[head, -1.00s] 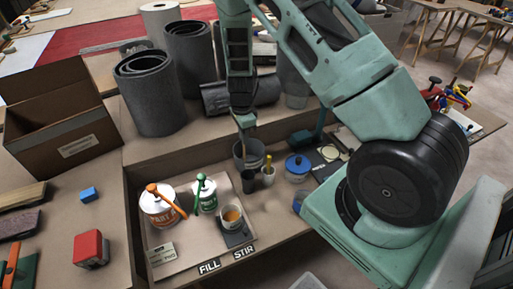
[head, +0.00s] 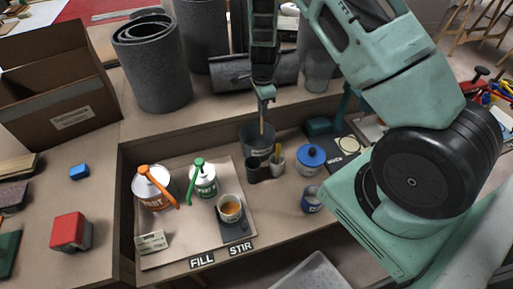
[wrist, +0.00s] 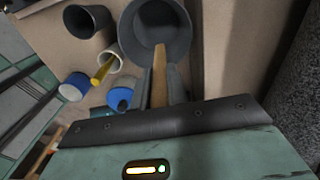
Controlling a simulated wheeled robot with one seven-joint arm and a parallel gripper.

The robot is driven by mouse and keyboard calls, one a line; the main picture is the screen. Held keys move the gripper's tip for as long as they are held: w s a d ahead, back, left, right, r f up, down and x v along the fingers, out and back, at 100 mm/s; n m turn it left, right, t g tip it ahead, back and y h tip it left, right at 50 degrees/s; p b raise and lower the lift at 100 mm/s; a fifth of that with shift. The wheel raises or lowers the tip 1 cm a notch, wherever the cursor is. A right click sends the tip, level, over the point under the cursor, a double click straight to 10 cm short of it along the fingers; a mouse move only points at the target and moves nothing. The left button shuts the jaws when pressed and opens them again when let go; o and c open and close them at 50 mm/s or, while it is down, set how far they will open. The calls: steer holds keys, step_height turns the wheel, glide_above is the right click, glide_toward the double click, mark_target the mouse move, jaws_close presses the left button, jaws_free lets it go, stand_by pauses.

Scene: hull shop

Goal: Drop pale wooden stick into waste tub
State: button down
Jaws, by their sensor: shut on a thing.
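My gripper (head: 264,93) is shut on the pale wooden stick (head: 262,125), which hangs down from the fingertips. In the wrist view, the stick (wrist: 159,72) sits between the two fingers (wrist: 160,90), its far end at the opening of a grey tub. That grey tub, likely the waste tub (head: 252,141), stands in the recessed bench below my gripper. It also shows in the wrist view (wrist: 187,22). The stick's lower end overlaps the tub's mouth in both views; I cannot tell how deep it reaches.
A dark cup (head: 253,171) and a white cup holding a yellow-handled tool (head: 276,163) stand close in front of the tub. A blue-lidded pot (head: 312,156) is to the right. A cup of amber liquid (head: 230,208) sits on a dark pad. Grey rolls (head: 152,65) stand behind.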

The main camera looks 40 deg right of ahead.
steer(key=shift+f, duration=0.65)
steer(key=c, duration=1.3)
jaws_free()
steer(key=shift+r, duration=0.1)
step_height(320, 180, up, 17)
steer(key=shift+r+b, duration=0.15)
steer(key=shift+b, duration=0.25)
